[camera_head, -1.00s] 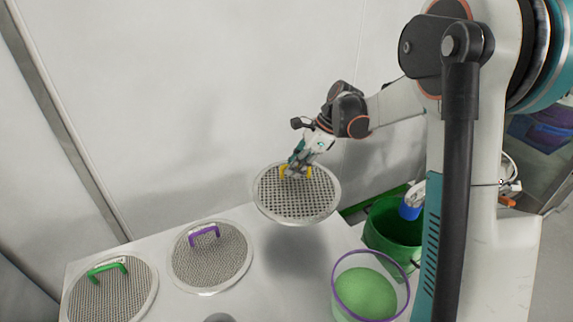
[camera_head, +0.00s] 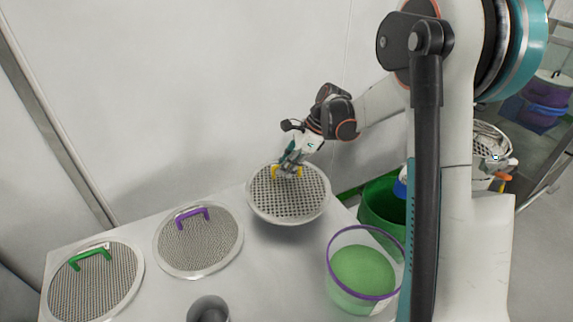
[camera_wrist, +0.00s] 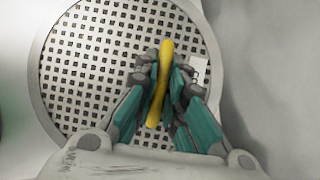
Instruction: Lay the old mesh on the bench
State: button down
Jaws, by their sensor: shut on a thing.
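The mesh with a yellow handle (camera_head: 290,203) is a round, coarse perforated disc with a metal rim. My gripper (camera_head: 289,167) is shut on its yellow handle and holds it over the right part of the bench (camera_head: 262,284). The disc is roughly level, and a shadow lies beneath it. I cannot tell for sure whether its rim touches the bench. In the wrist view the yellow handle (camera_wrist: 161,85) stands between the fingers, with the mesh (camera_wrist: 95,70) behind it.
A purple-handled mesh (camera_head: 198,248) and a green-handled mesh (camera_head: 97,284) lie on the bench to the left. A clear purple-rimmed tub of green powder (camera_head: 363,275) stands close at right. A grey cup (camera_head: 208,309) is at the front. A green bin (camera_head: 383,209) is beyond the bench's right.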

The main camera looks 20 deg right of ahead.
aim_at(286, 179)
jog(key=shift+f+b, duration=1.15)
jog(key=shift+f, duration=0.9)
jog(key=shift+s, duration=0.2)
jog(key=shift+f+b, duration=0.65)
jog(key=shift+f, duration=0.2)
jog(key=c, duration=1.6)
grip_release()
jog(key=v, duration=1.2)
jog(key=shift+a, duration=0.1)
